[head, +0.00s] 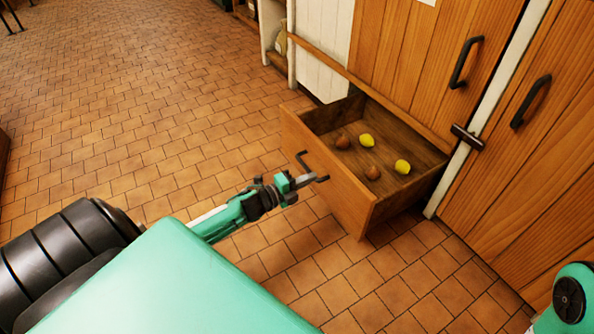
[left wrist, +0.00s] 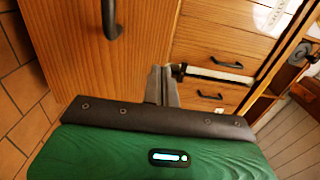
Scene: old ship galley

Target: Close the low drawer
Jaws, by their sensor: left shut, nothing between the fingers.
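The low drawer (head: 330,185) is pulled out from the wooden cabinet in the head view. Its wooden front faces my left gripper, and its open inside shows two yellow lemons (head: 402,166) and two brown round items (head: 372,173). My right gripper is out of view.
Tall wooden doors (head: 403,45) with dark handles stand behind and right of the drawer. A dark latch (head: 467,137) sits on the post between them. The tiled floor (head: 150,110) is clear to the left. The left wrist view shows other small drawers (left wrist: 215,95).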

